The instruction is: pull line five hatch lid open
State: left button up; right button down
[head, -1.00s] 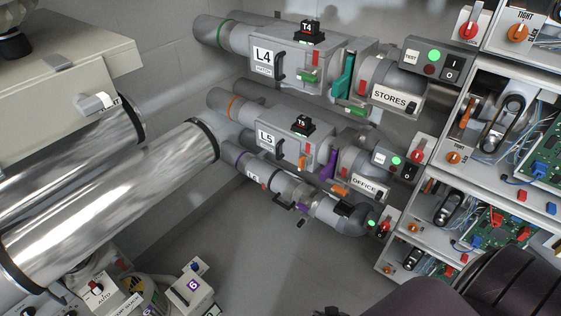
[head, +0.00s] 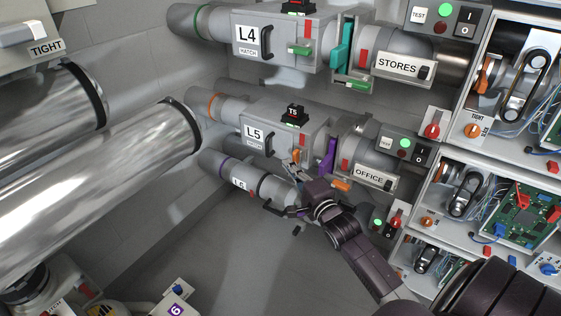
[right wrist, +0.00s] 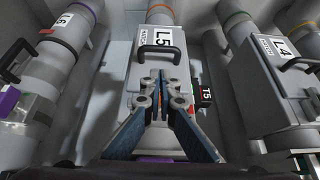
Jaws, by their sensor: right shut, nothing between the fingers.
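The line five hatch is a grey box on the middle pipe, with a white L5 label (head: 255,132) and a black bar handle (head: 269,145) on its front lid. The lid lies flush and looks closed. The label (right wrist: 169,38) and handle (right wrist: 160,52) also show in the right wrist view. My right gripper (head: 296,163) is in front of the box's lower right part, beside the orange latch piece. In the right wrist view its blue-grey fingers (right wrist: 162,92) are together and empty, just short of the handle and not around it. My left gripper is not in view.
The L4 hatch box (head: 246,36) is above and the L6 pipe (head: 238,182) below. A black T5 knob block (head: 295,115) tops the L5 box. A purple slide plate (head: 328,157) and OFFICE sign (head: 374,178) are to the right. Large shiny pipes (head: 110,185) fill the left.

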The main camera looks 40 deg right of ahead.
aim_at(275, 150)
jog(key=w, duration=0.2)
jog(key=w+b, duration=0.1)
jog(key=w, duration=0.2)
jog(key=w+d+b, duration=0.1)
jog(key=w, duration=0.2)
jog(key=shift+d+f, duration=0.1)
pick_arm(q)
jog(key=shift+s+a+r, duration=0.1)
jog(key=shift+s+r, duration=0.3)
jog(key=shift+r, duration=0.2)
pick_arm(e)
jog(key=shift+w, duration=0.6)
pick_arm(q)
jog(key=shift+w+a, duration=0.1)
